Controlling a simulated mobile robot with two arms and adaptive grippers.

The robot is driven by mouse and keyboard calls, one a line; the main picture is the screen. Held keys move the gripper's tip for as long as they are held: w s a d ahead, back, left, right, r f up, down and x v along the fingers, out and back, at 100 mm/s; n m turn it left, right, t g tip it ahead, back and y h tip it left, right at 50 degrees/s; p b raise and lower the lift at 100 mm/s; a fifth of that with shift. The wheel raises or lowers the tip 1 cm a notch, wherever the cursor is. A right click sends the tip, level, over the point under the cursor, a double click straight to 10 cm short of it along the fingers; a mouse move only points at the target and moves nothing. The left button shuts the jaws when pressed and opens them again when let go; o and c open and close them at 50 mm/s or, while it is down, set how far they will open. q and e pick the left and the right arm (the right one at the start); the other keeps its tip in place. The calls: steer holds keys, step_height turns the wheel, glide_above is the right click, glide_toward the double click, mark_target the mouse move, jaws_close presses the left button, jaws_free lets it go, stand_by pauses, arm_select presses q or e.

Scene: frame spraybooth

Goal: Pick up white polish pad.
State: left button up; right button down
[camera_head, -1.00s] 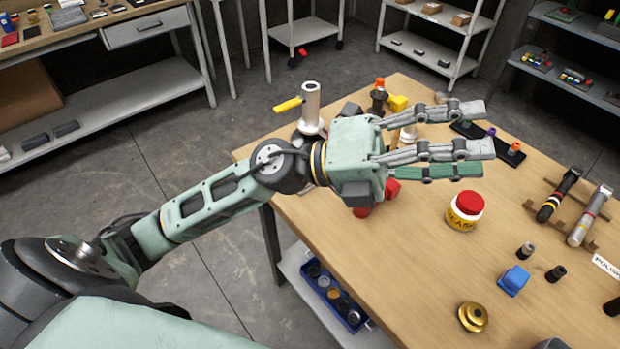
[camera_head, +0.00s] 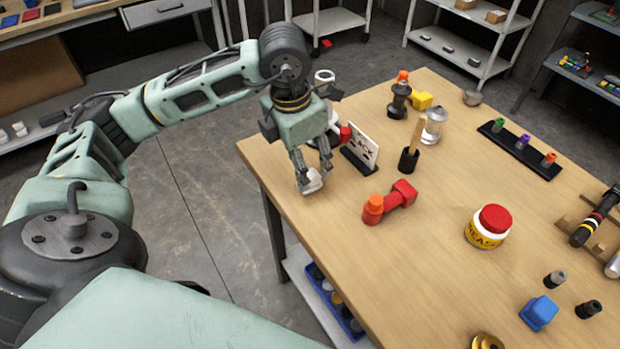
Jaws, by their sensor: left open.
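My left gripper (camera_head: 313,178) points down over the left edge area of the wooden workbench, with its fingers open. A small whitish piece (camera_head: 313,183) shows at the fingertips, low over the tabletop. It may be the white polish pad, but the fingers partly cover it and I cannot tell it clearly from the pale fingertips. No other white pad stands out on the bench. My right gripper is not in view.
A card sign (camera_head: 361,147) and a dark holder with a wooden handle (camera_head: 410,158) stand right of the gripper. A grease jar (camera_head: 488,227) stands further right. The near middle of the workbench (camera_head: 400,270) is clear.

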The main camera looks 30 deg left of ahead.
mark_target(309, 174)
arm_select(q)
steer(key=f, duration=0.3)
steer(key=w+f+p, duration=0.1)
steer(key=f, duration=0.1)
steer(key=shift+d+f, duration=0.1)
steer(key=shift+d, duration=0.25)
steer(key=shift+c, duration=0.4)
steer(key=c, duration=1.2)
